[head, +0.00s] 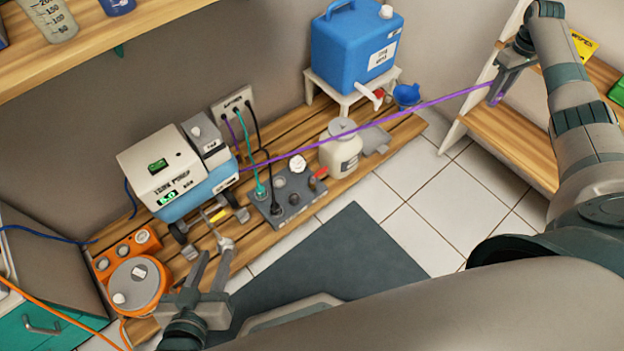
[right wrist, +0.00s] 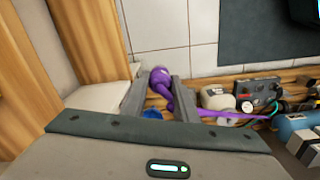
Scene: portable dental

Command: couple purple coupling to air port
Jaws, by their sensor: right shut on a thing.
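My right gripper (head: 499,88) is raised at the upper right of the head view, shut on the purple coupling. In the right wrist view the purple coupling (right wrist: 161,73) shows between the two grey fingers. Its purple hose (head: 400,109) runs taut down-left across the bench to beside the white-and-blue pump unit (head: 165,165). A grey panel with round sockets (head: 288,195) lies in front of the pump; I cannot tell which opening is the air port. My left gripper (head: 213,256) is open and empty, low over the bench's front edge by the pump.
A blue water tank (head: 355,45) stands on a white stand at the back. A cream bottle (head: 340,150) and a blue funnel (head: 406,95) are near the hose. An orange unit (head: 135,285) is at lower left. Wooden shelves (head: 515,145) stand at right.

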